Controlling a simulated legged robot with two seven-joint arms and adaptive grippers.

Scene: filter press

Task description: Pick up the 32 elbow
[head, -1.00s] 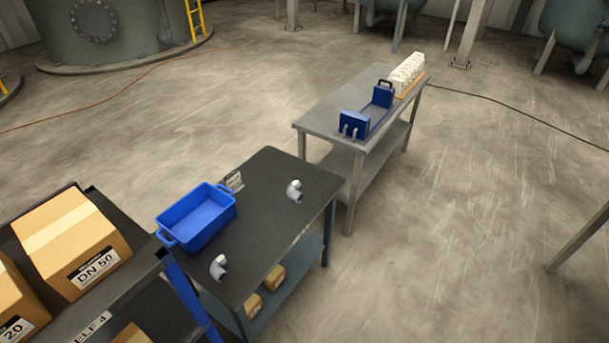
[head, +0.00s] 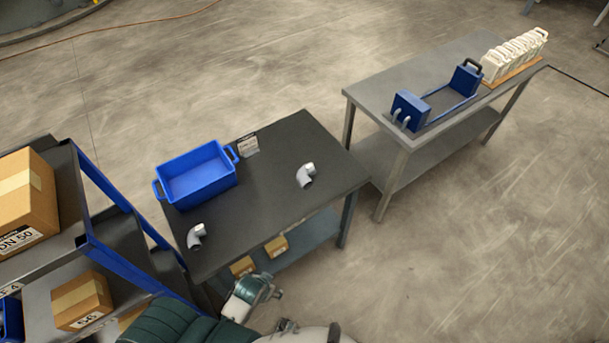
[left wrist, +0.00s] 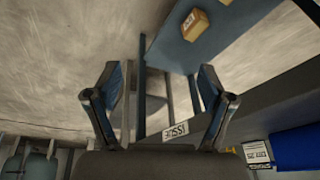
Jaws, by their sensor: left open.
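Two grey pipe elbows lie on a dark-topped table in the head view: one near its front left corner (head: 197,237), one towards its right side (head: 305,176). I can read no size on either, so I cannot tell which is the 32 elbow. My left gripper (head: 268,287) is low in front of the table's front edge, below the top and apart from both elbows. In the left wrist view its two fingers (left wrist: 160,88) are spread with nothing between them; no elbow shows there. My right gripper is not clearly in view.
A blue tray (head: 197,177) and a small sign (head: 248,145) stand on the dark table (head: 262,205). Small boxes (head: 276,246) sit on its lower shelf. A shelf rack with boxes (head: 82,300) is close on the left. A grey table (head: 420,75) stands beyond, right.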

